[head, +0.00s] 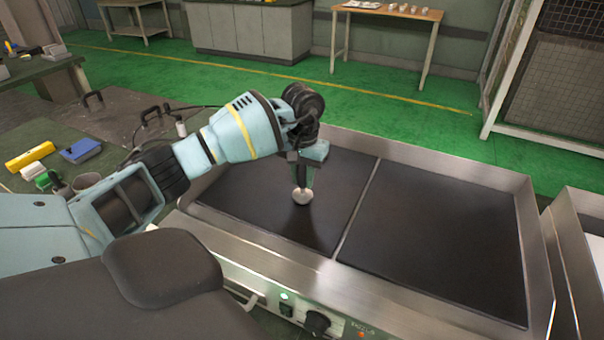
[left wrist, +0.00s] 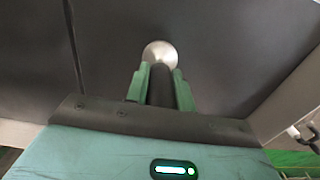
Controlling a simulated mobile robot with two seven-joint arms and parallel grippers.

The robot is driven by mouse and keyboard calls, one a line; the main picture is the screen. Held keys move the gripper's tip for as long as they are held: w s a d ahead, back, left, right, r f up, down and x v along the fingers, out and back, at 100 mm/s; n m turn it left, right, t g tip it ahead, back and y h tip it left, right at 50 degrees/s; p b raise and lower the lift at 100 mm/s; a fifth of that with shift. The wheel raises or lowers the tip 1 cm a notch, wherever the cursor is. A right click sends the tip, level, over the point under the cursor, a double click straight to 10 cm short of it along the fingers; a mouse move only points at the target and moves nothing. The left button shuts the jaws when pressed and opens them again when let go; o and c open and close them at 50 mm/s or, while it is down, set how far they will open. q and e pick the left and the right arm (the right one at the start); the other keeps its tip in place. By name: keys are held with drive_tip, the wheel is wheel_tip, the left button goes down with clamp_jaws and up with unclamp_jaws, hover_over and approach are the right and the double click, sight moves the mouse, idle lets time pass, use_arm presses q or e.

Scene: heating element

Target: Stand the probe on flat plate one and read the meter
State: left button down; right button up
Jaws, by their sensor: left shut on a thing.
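My left gripper (head: 303,178) points down over the left dark flat plate (head: 328,218) of the steel griddle. It is shut on the probe (head: 302,196), which has a dark shaft and a round silver disc at its lower end. In the left wrist view the disc (left wrist: 159,53) sticks out beyond the green fingers (left wrist: 160,80). The disc is at or close to the plate; I cannot tell whether they touch. A second dark plate (head: 440,235) lies to the right, past a thin metal divider. I cannot make out a meter. My right gripper is out of view.
The griddle's raised steel rim (head: 532,240) surrounds the plates. Its front panel has a lit green switch (head: 285,297) and a black knob (head: 317,322). A bench at left holds a yellow item (head: 29,157) and a blue item (head: 80,150). The right plate is bare.

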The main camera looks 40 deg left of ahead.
use_arm(q)
drive_tip(key=shift+f, duration=0.15)
drive_tip(key=shift+f, duration=0.1)
drive_tip(key=shift+f, duration=0.1)
drive_tip(key=c, duration=1.2)
unclamp_jaws()
drive_tip(key=shift+r, duration=0.45)
wheel_tip(320, 180, up, 12)
drive_tip(key=shift+f, duration=0.25)
drive_tip(key=shift+f, duration=0.1)
